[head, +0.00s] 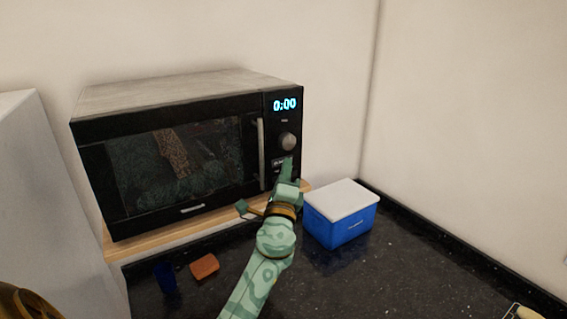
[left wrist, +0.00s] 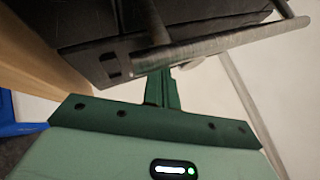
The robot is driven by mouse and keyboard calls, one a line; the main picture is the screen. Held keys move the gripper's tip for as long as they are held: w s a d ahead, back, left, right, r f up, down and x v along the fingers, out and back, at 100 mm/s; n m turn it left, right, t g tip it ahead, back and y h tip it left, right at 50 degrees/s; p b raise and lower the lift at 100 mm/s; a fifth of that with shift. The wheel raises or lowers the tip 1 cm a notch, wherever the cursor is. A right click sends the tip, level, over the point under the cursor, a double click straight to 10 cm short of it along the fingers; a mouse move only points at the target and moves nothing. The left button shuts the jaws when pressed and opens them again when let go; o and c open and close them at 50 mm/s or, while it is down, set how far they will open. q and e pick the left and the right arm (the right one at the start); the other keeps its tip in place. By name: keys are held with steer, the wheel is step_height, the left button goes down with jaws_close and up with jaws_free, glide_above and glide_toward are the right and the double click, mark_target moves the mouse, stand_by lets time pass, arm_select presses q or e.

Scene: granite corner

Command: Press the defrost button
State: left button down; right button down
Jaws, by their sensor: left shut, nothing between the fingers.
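The black microwave (head: 190,90) stands against the wall, its door closed, with "0:00" lit on its display (head: 285,104). Below the display is a round grey knob (head: 288,141). Under the knob is a small labelled button (head: 278,162), its lettering too small to read; my fingers hide part of the panel there. My left gripper (head: 287,168) is shut and empty, its tips at the lower control panel, right of the door handle (head: 262,154). In the left wrist view, the shut fingers (left wrist: 161,90) point at the microwave's dark front (left wrist: 85,40); contact cannot be told. My right gripper is not in view.
The microwave rests on a wooden board (head: 150,243). A blue box with a white lid (head: 341,220) stands close right of my left forearm. An orange-brown block (head: 204,267) and a dark blue cup (head: 166,278) are at left.

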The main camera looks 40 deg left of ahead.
arm_select(q)
steer(key=shift+a, duration=0.15)
stand_by(0.4)
steer(key=shift+s+d, duration=0.2)
steer(key=shift+d, duration=0.4)
steer(key=shift+s+d+b, duration=0.15)
steer(key=shift+s+d, duration=0.25)
steer(key=shift+d, duration=0.5)
steer(key=shift+s+d+b, duration=0.1)
steer(key=shift+s+d, duration=0.25)
steer(key=shift+d, duration=0.6)
steer(key=shift+s+d+b, duration=0.15)
steer(key=shift+s+d, duration=0.25)
steer(key=shift+d, duration=0.5)
